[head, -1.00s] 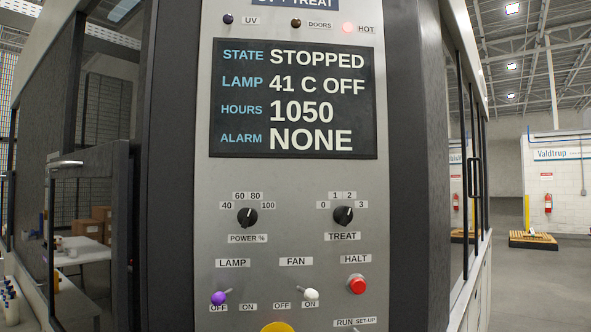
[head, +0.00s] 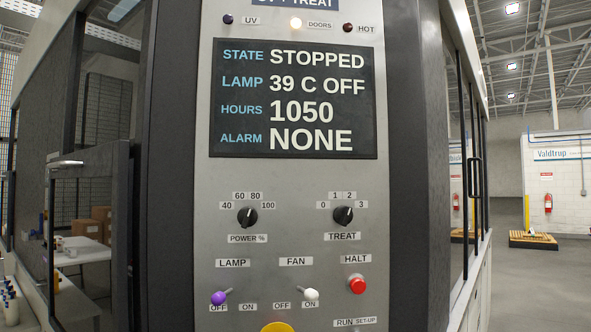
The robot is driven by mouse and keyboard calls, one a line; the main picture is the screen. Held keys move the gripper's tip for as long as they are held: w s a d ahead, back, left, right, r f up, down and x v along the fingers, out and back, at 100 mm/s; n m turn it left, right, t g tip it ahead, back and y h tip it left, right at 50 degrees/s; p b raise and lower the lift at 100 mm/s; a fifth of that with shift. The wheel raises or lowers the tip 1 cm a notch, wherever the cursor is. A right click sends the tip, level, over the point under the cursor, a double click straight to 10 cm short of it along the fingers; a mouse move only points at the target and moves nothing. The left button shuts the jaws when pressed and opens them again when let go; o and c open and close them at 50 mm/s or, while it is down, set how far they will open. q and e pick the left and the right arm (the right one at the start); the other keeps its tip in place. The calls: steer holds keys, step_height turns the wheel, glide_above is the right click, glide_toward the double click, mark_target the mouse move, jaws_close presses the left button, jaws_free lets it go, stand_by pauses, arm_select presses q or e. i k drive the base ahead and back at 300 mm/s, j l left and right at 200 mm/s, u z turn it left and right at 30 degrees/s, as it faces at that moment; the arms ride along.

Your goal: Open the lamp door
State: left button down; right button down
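The machine's control panel (head: 293,185) fills the middle of the head view. Its display (head: 292,98) reads STOPPED, lamp 39 C OFF, hours 1050, alarm NONE. The DOORS light (head: 296,23) is lit; the HOT light (head: 348,27) and UV light (head: 228,19) are dark. The purple LAMP switch (head: 219,297) points to OFF and the white FAN switch (head: 311,294) to ON. A glazed door with a black vertical handle (head: 474,192) is on the machine's right side; I cannot tell whether it is the lamp door. Neither gripper shows.
At left is a dark-framed panel (head: 90,230) with a metal bar on top. Through it show a white table (head: 82,250) and cardboard boxes (head: 97,220). A wooden pallet (head: 533,240) and fire extinguisher (head: 548,203) are far right.

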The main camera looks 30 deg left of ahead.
mark_target(87, 243)
steer(key=u, duration=2.1)
